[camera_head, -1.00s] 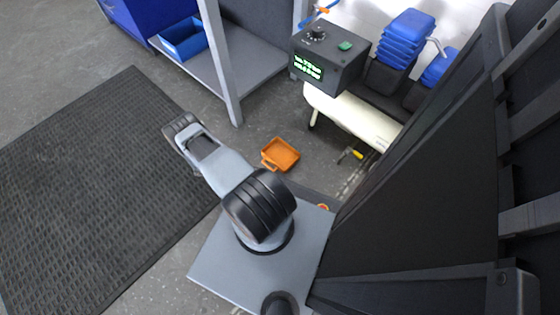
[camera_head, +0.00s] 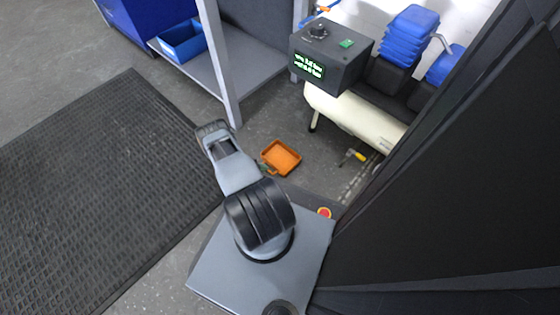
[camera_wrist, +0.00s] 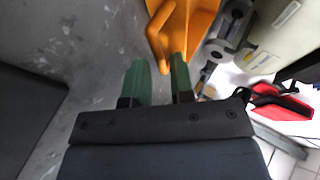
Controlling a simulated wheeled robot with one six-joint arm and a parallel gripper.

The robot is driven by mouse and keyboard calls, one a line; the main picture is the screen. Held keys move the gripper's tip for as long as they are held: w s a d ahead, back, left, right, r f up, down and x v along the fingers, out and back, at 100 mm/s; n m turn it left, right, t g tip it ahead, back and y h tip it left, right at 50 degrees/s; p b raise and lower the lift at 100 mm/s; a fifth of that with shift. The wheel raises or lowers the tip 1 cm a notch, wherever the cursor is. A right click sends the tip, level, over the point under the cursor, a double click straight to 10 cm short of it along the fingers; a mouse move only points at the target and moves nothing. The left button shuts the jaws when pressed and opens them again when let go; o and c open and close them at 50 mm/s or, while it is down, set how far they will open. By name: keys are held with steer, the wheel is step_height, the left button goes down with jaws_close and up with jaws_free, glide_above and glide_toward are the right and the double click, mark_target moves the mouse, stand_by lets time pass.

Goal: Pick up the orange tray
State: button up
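The orange tray (camera_head: 283,158) lies on the grey floor in the head view, just right of my arm. In the wrist view, part of the orange tray (camera_wrist: 199,22) shows at the top, with its handle loop facing my gripper. My gripper (camera_wrist: 158,62) has two green fingers standing apart, with nothing held between them. The handle's lower end is close to the right fingertip; I cannot tell whether they touch. The head view mostly hides my gripper behind my own arm.
A yellow-handled tool (camera_head: 359,155) lies right of the tray. A cream tank (camera_head: 355,115) with a black control box (camera_head: 330,58) stands behind it. A grey table leg (camera_head: 219,65) stands behind my arm. A black mat (camera_head: 95,190) covers the floor at left.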

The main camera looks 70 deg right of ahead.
steer(key=shift+x, duration=1.25)
jaws_close()
